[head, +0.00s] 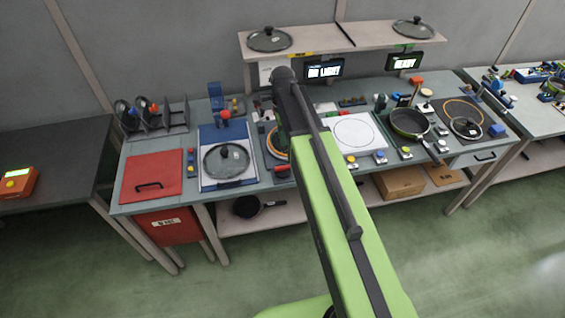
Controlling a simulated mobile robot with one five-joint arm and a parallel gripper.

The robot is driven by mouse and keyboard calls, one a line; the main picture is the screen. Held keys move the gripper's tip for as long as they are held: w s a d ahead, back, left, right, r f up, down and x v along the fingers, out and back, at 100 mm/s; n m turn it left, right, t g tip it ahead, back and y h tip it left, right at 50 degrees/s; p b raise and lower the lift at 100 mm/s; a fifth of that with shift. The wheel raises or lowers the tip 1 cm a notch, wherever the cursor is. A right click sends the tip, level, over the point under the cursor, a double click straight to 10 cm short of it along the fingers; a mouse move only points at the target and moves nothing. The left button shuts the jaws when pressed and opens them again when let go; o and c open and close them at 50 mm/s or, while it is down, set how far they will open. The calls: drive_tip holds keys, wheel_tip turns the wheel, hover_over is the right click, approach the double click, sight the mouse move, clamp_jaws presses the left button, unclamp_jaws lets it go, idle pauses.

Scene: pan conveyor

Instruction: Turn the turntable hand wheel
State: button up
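An orange-rimmed round plate (270,146) lies on the bench at the middle, partly behind my arm; it may be the turntable, but I cannot be sure. I cannot make out a hand wheel; small parts beside the plate are covered by my arm. My green and black arm reaches from the bottom right up over the middle of the bench. My gripper is hidden behind the arm's far end, so its fingers and anything in them do not show.
Left of the arm are a glass lid (226,165) on a blue-and-white station and a red panel (152,174). Right are a white circle-marked plate (354,132) and a pan (409,123). A shelf (335,36) with two lids overhangs the back. The front floor is clear.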

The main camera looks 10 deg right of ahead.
sight(283, 166)
wheel_tip(283, 166, down, 17)
drive_tip(key=b, duration=1.6)
drive_tip(key=shift+f+b, duration=0.15)
drive_tip(key=shift+b, duration=0.2)
drive_tip(key=shift+c, duration=0.3)
clamp_jaws()
drive_tip(key=shift+d, duration=0.1)
